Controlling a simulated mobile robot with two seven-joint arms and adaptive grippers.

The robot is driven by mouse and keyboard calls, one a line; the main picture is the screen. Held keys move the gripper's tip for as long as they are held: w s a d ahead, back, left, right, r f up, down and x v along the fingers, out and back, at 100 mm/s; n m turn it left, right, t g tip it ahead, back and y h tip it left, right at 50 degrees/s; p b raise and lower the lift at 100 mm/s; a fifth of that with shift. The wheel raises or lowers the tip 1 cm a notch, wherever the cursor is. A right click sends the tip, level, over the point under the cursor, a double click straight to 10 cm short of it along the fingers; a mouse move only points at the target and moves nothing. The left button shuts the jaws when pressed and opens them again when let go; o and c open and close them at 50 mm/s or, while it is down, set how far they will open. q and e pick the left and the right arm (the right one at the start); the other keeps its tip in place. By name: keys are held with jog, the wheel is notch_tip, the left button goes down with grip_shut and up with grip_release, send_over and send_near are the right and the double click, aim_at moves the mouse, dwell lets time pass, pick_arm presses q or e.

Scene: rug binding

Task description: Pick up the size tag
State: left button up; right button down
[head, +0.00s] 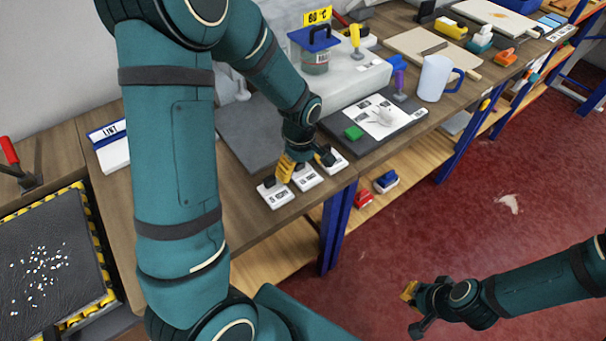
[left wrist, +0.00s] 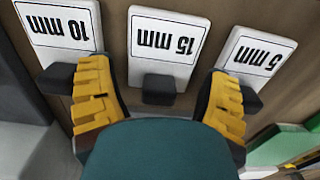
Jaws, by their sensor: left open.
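Three white size tags with black knobs lie in a row at the bench's front edge. The left wrist view shows the 10 mm tag (left wrist: 65,28) at left, the 15 mm tag (left wrist: 165,40) in the middle and the 5 mm tag (left wrist: 255,55) at right. In the head view the middle tag (head: 309,179) is partly hidden by my left gripper (head: 306,171). This gripper is open, its yellow-padded fingers on either side of the 15 mm tag's black knob (left wrist: 159,88), with gaps. My right gripper (head: 411,310) is open and empty over the red floor.
A dark grey mat (head: 247,138) lies behind the tags. The bench's front edge is close to the tags. A lower shelf holds small red and blue items.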

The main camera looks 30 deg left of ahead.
pick_arm(q)
jog(key=shift+f, duration=0.15)
jog(key=c, duration=1)
